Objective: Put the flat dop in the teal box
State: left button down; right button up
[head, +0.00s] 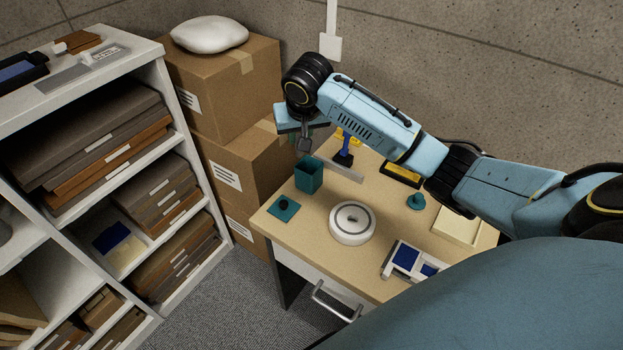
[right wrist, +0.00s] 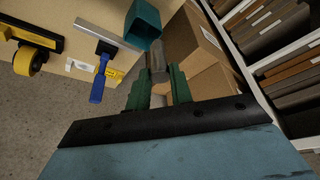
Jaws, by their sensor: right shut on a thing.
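My right gripper (head: 304,131) points down above the back of the desk. It is shut on a small grey metal piece, the flat dop (head: 305,145), which also shows between the green fingers in the right wrist view (right wrist: 157,66). The open-topped teal box (head: 309,178) stands upright on the desk's left part, just below the held dop. In the right wrist view the teal box (right wrist: 144,24) is beside the dop's far end. The dop is above the box's rim level near its back edge; I cannot tell if it is over the opening. My left gripper is out of view.
A teal square with a dark knob (head: 284,208), a white round lap (head: 352,223) and a teal knobbed piece (head: 416,202) are on the desk. Cardboard boxes (head: 238,165) stand left.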

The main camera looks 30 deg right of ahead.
jog(key=w+d+f, duration=0.1)
jog(key=w+d, duration=0.1)
jog(key=d, duration=0.1)
jog(key=m, duration=0.1)
send_near(310, 159)
jog(key=a+f, duration=0.1)
jog(key=shift+h, duration=0.3)
jog(key=f, duration=0.1)
jog(key=f+b, duration=0.1)
jog(key=f, duration=0.2)
jog(key=shift+w+f, duration=0.3)
jog(key=shift+f, duration=0.05)
jog(key=shift+f, duration=0.15)
jog(key=shift+f, duration=0.55)
jog(key=o, duration=0.6)
jog(key=shift+o, duration=0.2)
jog(key=shift+r, duration=0.55)
jog(key=p+v, duration=0.2)
jog(key=v, duration=1)
